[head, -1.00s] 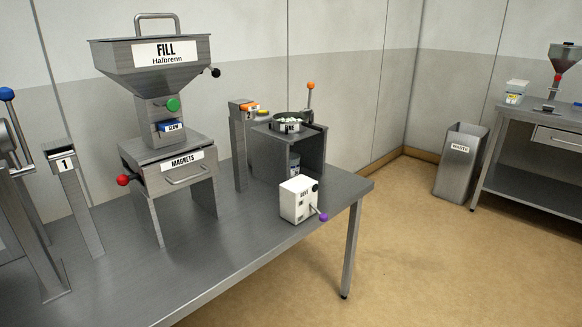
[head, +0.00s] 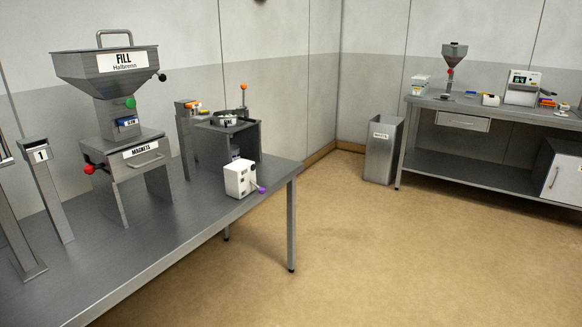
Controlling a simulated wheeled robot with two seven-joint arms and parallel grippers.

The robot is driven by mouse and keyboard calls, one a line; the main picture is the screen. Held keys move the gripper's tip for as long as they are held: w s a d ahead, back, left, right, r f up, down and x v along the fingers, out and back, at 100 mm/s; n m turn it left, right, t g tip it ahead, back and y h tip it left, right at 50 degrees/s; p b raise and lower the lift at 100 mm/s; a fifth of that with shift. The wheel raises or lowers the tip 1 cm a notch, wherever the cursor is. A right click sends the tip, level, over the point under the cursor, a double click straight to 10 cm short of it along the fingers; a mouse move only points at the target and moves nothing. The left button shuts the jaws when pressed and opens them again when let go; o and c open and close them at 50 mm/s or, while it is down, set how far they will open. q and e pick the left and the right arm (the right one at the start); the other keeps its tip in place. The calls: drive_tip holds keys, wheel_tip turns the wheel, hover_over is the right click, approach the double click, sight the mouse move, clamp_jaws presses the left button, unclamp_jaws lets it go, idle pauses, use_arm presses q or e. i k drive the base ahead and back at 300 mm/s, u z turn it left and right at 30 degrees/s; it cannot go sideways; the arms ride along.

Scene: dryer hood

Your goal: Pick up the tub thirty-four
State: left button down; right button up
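No tub with a readable thirty-four shows in the head view. A small grey vessel (head: 235,153) stands in the shadow inside the open-fronted grey hood (head: 213,146) on the near bench, partly hidden by a white box. I cannot tell whether it is a tub or what number it bears. A small round pan (head: 227,120) sits on top of the hood. Neither of my grippers is in view.
The near bench (head: 150,232) carries the FILL hopper (head: 108,80), the MAGNETS unit (head: 140,162), post 1 (head: 46,185) and a white box (head: 240,178) with a purple-knobbed lever. A waste bin (head: 380,152) stands beside the far bench (head: 470,108). The floor between is clear.

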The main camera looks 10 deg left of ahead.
sight(235, 149)
drive_tip(key=z, duration=1.3)
drive_tip(key=i, duration=0.25)
drive_tip(key=u, duration=0.95)
drive_tip(key=i, duration=1.7)
drive_tip(key=u, duration=1.75)
drive_tip(key=i, duration=0.65)
drive_tip(key=u, duration=0.65)
